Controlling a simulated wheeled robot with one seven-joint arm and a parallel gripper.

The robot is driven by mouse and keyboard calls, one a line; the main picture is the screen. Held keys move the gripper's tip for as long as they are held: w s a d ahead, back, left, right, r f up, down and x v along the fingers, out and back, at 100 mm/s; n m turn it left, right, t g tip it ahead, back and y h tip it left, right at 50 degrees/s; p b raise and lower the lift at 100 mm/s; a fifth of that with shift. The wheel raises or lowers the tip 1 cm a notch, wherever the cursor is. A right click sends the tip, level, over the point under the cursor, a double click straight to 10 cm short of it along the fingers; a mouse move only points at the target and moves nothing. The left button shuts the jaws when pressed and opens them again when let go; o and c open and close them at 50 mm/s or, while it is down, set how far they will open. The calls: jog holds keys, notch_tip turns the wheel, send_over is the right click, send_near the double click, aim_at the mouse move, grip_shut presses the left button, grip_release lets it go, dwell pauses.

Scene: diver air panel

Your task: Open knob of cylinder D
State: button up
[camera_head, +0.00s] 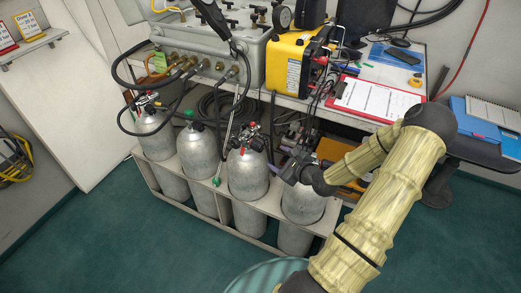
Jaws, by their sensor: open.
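Several grey gas cylinders stand upright in a row in a white rack (262,204). No letters are readable, so I cannot tell for sure which is cylinder D. The rightmost cylinder (302,204) has its top and any knob hidden behind my gripper (286,168). My gripper is open at this cylinder's top; its fingertips are small and dark, and I cannot tell whether they touch a knob. The cylinder to its left (248,176) carries a valve with red parts (248,137). Another cylinder (197,152) has a green-topped valve (190,115). The leftmost cylinder (155,137) has a hose fitting.
Behind the rack is a bench with a grey air panel (210,45), a yellow case (290,62) and a red clipboard (375,98). Black hoses hang between panel and cylinders. A pale metal rod (226,135) stands among the cylinders. Green floor (110,225) is clear at front left.

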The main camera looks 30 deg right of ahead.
aim_at(261, 149)
jog(key=b+x, duration=0.1)
jog(key=x, duration=1)
jog(key=shift+w+a+f, duration=0.1)
jog(key=shift+w+f, duration=0.05)
jog(key=shift+w, duration=0.15)
jog(key=c, duration=1)
